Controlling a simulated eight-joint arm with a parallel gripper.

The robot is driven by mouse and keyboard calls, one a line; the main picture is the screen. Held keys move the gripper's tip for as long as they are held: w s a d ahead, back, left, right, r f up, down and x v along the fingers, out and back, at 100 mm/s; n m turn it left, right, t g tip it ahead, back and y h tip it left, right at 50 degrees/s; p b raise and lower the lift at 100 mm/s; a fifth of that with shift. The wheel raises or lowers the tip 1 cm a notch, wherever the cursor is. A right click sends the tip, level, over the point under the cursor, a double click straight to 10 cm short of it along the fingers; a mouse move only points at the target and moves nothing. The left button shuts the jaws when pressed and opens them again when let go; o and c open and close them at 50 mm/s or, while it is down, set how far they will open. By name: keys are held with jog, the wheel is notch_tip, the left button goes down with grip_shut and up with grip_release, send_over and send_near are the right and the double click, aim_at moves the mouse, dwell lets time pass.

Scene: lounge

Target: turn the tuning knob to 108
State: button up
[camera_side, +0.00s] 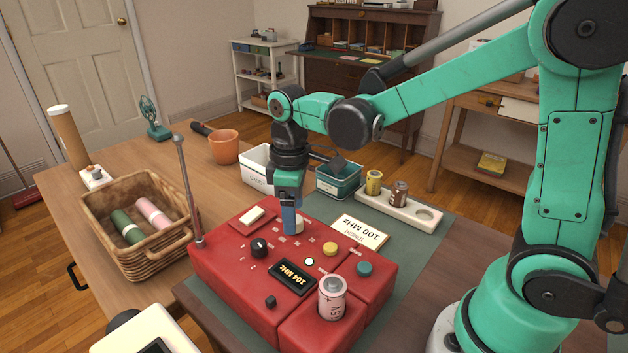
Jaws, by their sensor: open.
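The red radio (225,285) sits on the table with its top face up. Its display (292,279) reads 104 MHz. A black knob with a white mark (259,247) stands on the top, left of my gripper, and a smaller black knob (270,301) is near the front. I cannot tell from labels which knob is for tuning. My gripper (292,229) points down at the back part of the radio's top, its jaws open. A pale part shows at its fingertips; whether they touch it is unclear. A card (359,232) behind the radio carries a MHz number, partly hard to read.
A 1.5V battery (332,299) stands upright on the radio's front right. Yellow (330,249) and teal (364,268) buttons and an antenna (186,185) rise from it. A basket (110,208) is left; bins and a battery tray (420,222) stand behind.

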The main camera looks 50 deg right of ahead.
jog(key=shift+f, duration=0.75)
grip_shut()
jog(key=shift+m, duration=0.3)
jog(key=m, duration=0.4)
jog(key=shift+m, duration=2.1)
